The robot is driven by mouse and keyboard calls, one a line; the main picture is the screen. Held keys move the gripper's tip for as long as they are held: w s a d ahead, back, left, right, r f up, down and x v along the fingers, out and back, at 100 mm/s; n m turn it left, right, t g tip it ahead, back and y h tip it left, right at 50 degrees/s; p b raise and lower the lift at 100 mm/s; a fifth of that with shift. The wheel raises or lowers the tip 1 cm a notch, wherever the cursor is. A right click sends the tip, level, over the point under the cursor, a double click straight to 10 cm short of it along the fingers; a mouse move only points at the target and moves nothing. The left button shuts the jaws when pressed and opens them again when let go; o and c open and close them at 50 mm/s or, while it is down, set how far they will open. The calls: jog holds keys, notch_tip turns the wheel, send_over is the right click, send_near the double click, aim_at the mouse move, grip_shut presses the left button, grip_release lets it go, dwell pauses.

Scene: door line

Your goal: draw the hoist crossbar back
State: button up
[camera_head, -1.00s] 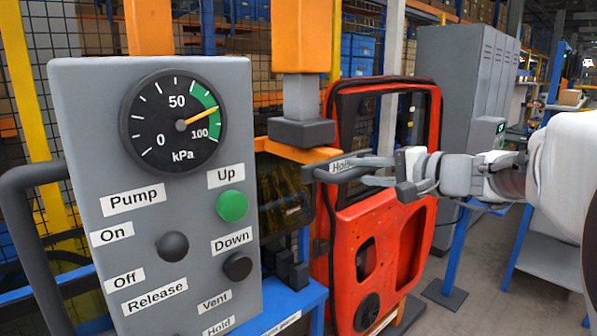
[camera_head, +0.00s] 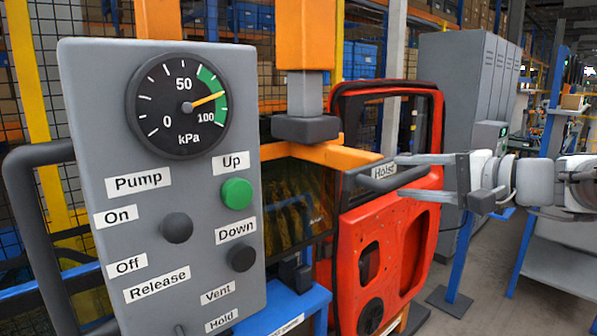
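The hoist crossbar (camera_head: 372,184) is a dark grey bar with a white "Hoist" label (camera_head: 383,170), to the right of the orange hoist arm (camera_head: 345,155). It stands in front of the red door panel's window opening. My gripper (camera_head: 398,177) comes in from the right, its two grey fingers spread apart, one above the other. The bar's right end shows between the fingers. The fingers appear clear of the bar, but I cannot tell how far apart they are in depth.
A grey control panel (camera_head: 90,240) with a kPa gauge (camera_head: 178,112), knobs and a green Up button (camera_head: 236,193) fills the left. The red door panel (camera_head: 400,250) stands behind the bar. Grey lockers (camera_head: 450,90) and a blue post (camera_head: 462,255) are at the right.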

jog(key=shift+a, duration=0.1)
jog(key=v, duration=1.7)
jog(key=shift+s, duration=0.2)
